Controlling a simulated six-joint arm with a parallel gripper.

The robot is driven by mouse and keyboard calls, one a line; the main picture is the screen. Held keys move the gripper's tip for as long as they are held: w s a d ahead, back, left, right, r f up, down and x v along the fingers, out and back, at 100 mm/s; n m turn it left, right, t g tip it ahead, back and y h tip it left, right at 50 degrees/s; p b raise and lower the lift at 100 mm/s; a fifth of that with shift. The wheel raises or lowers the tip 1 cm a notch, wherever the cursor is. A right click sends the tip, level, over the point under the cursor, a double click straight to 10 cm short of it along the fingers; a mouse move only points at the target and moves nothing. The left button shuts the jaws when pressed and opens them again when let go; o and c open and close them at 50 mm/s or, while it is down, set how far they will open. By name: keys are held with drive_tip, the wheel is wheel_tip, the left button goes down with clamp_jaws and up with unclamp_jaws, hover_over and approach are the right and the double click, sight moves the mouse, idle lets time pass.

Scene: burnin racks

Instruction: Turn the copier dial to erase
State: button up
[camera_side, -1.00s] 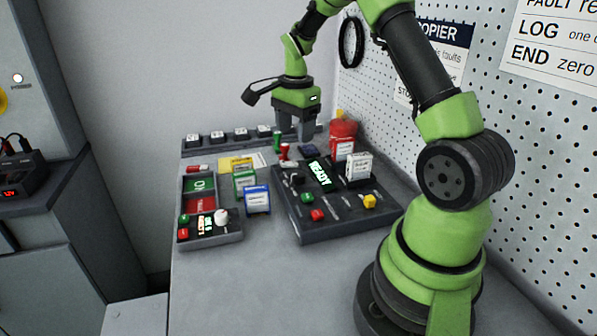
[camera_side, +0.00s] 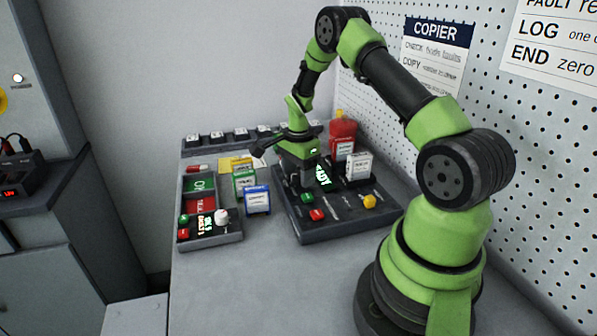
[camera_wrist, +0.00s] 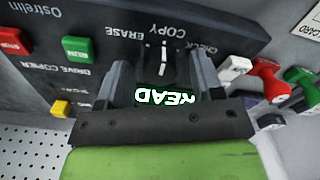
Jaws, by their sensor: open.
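The copier (camera_side: 335,220) is a dark box on the bench in the side view. Its panel shows upside down in the wrist view, with the labels ERASE, COPY and CHECK around a dark dial (camera_wrist: 162,62). The dial's white pointer line points at COPY. My gripper (camera_wrist: 160,68) is open, with one finger on each side of the dial; I cannot tell whether they touch it. In the side view my gripper (camera_side: 299,186) is low over the copier's left part and hides the dial. The lit READY display (camera_side: 323,177) is partly covered.
The copier also carries a red button (camera_side: 317,215), a green button (camera_side: 307,198) and a yellow button (camera_side: 369,201). A white labelled module (camera_side: 358,166) and a red container (camera_side: 342,138) stand behind. The front bench is clear.

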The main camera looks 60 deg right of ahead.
drive_tip(key=c, duration=0.9)
drive_tip(key=shift+n, duration=0.4)
drive_tip(key=n, duration=0.8)
drive_tip(key=shift+n, duration=0.3)
drive_tip(key=o, duration=0.9)
